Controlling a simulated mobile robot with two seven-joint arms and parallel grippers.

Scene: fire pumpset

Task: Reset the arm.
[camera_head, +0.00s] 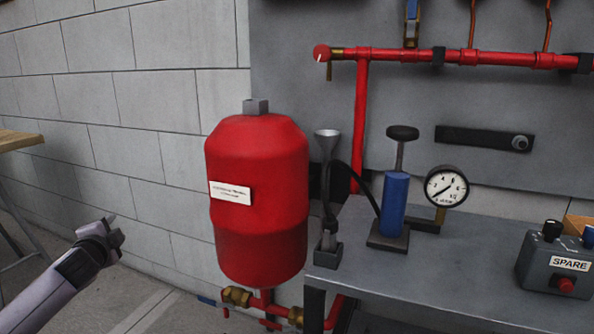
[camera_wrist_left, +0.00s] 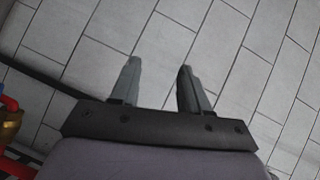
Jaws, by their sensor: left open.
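My left arm comes in from the lower left in the head view. Its gripper (camera_head: 115,229) is in front of the grey block wall, left of the red tank (camera_head: 257,200) and apart from it. My right gripper is not in view.
Red pipes (camera_head: 450,56) run above. A wooden tabletop (camera_head: 18,140) is at the left. Brass fittings (camera_head: 236,296) sit under the tank.

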